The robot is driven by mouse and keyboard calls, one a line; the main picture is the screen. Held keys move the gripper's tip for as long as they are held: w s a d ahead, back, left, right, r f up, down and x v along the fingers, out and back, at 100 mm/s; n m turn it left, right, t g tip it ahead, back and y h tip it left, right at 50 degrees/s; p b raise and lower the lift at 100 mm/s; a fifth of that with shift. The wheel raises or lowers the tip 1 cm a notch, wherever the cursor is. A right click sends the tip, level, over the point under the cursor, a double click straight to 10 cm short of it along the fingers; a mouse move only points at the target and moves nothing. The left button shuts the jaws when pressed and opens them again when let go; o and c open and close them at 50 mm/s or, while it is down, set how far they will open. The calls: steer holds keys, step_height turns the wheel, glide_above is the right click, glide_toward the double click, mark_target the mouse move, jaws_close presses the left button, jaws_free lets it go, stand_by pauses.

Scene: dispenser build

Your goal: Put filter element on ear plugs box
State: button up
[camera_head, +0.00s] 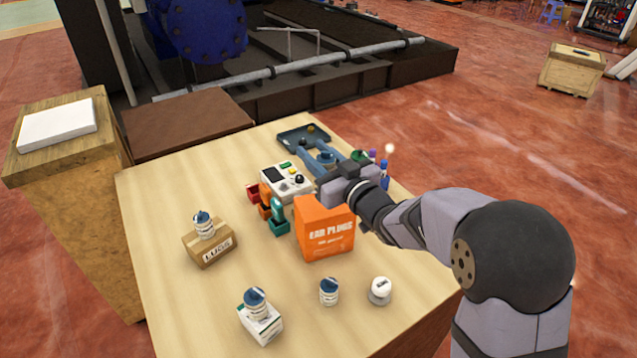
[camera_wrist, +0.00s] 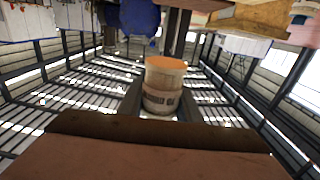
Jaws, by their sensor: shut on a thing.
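The orange ear plugs box (camera_head: 328,238) stands on the table, its lettered front showing and its top edge notched. My gripper (camera_head: 324,157) is behind and above it in the head view, shut on a small blue-topped thing, probably a filter element, partly hidden by the fingers. In the wrist view the held filter element (camera_wrist: 162,88) is a pale cylinder with a dark band and an orange end, between the fingertips (camera_wrist: 160,100).
A white round piece (camera_head: 380,290) stands at the front right. A button device (camera_head: 286,181) and coloured bins (camera_head: 278,217) sit left of the orange box. A dark tray (camera_head: 292,136) lies at the back; blue and purple upright items (camera_head: 384,176) are right of my gripper.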

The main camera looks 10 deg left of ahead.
steer(key=shift+f+p, duration=0.85)
steer(key=shift+f, duration=2.6)
steer(key=shift+f+b, duration=0.25)
steer(key=shift+b, duration=0.05)
steer(key=o, duration=1.1)
steer(key=shift+r, duration=0.1)
steer(key=shift+r+p, duration=0.15)
steer(key=shift+p, duration=0.15)
steer(key=shift+s+d, duration=0.15)
steer(key=b+v, duration=0.4)
steer(key=v, duration=0.7)
steer(key=shift+s+d, duration=0.2)
steer(key=shift+s, duration=0.05)
